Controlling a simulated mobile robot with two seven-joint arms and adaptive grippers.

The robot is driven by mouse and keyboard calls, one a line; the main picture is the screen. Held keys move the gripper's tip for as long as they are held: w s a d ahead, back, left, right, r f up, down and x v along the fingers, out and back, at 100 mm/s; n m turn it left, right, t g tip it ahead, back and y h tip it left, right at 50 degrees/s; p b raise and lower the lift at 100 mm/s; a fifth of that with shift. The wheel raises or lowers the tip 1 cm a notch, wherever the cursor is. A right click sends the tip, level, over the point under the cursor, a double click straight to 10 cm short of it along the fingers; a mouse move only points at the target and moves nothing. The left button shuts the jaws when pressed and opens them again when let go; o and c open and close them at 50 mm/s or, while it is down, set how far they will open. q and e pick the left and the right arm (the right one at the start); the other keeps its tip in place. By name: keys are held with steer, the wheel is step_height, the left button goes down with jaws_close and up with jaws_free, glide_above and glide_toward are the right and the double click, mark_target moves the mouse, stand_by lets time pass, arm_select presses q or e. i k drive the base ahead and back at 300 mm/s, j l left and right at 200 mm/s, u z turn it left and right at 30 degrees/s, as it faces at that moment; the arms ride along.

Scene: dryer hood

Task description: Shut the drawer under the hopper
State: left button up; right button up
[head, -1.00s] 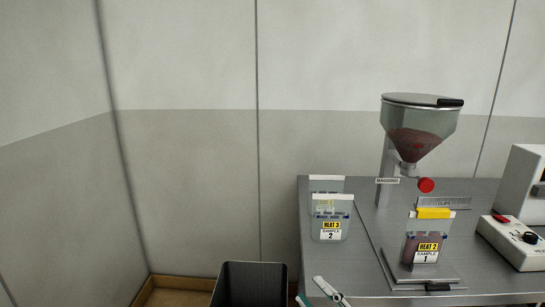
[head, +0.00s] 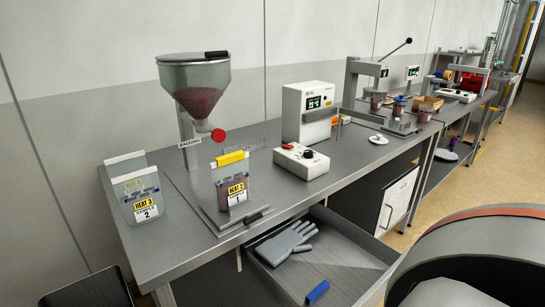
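The drawer (head: 345,274) under the bench is pulled out, below and to the right of the hopper. Grey gloves (head: 285,243) and a blue item (head: 318,291) lie in it. The hopper (head: 199,85) stands on the bench, partly filled with dark reddish material, with a red knob (head: 218,135) at its outlet. Neither of my grippers shows in the head view.
A dark bin (head: 90,290) stands at lower left. A large dark rounded shape with a red rim (head: 480,250) fills the lower right. Floor shows at right.

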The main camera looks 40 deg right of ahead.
mark_target(359, 267)
steer(key=k+z, duration=0.1)
steer(key=z, duration=2)
